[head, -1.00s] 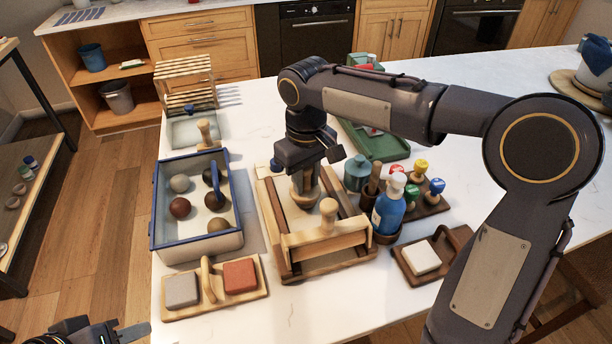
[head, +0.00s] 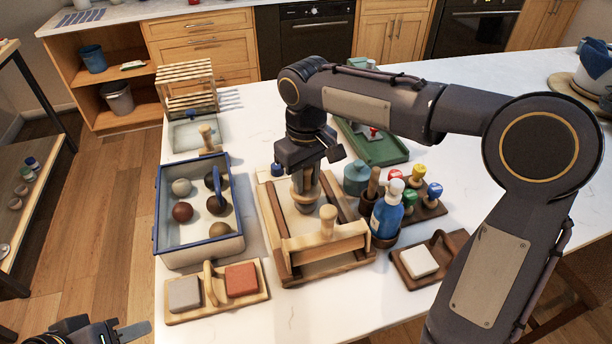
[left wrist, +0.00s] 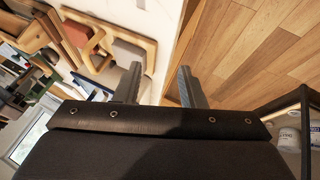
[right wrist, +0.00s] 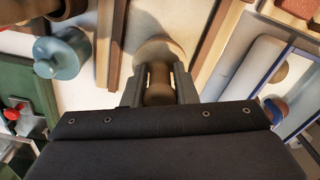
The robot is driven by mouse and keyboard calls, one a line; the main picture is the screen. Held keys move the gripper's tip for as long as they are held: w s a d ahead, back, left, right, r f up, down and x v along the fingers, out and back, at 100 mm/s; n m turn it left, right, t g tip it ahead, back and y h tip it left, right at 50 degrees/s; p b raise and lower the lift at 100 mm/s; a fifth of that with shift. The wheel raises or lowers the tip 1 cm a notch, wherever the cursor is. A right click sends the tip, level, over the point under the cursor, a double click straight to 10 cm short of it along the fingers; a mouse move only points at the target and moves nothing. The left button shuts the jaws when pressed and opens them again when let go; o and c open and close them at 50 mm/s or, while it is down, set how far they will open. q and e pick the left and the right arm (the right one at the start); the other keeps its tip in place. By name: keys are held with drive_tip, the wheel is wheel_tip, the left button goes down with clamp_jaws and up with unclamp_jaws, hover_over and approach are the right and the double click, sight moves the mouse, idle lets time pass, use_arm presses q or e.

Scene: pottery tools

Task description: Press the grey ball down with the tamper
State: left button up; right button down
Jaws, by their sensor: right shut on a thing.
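My right gripper (head: 304,170) is shut on the wooden tamper (head: 305,190), which also shows in the right wrist view (right wrist: 159,85). The tamper is upright, with its round foot down over the pale bed of a wooden frame (head: 290,270). The foot hides what is under it, and I cannot tell whether it touches the bed. A pale grey ball (head: 182,187) lies in the blue-rimmed bin to the left; no grey ball shows under the tamper. My left gripper (head: 128,334) is open and empty at the lower left, also in the left wrist view (left wrist: 157,85).
The blue-rimmed bin (head: 203,252) holds several other balls. A wooden roller-like handle (head: 327,222) stands at the frame's front. A blue bottle (head: 387,216), coloured stamps (head: 416,178) and a teal jar (head: 357,179) crowd the right side. A block tray (head: 217,303) lies in front.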

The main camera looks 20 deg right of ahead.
drive_tip(key=shift+s+f+b, duration=0.1)
drive_tip(key=shift+f+b, duration=0.45)
drive_tip(key=shift+f, duration=0.55)
drive_tip(key=shift+r+p, duration=0.9)
drive_tip(key=shift+r, duration=0.1)
wheel_tip(320, 180, up, 5)
drive_tip(key=p, duration=0.5)
drive_tip(key=shift+r, duration=0.15)
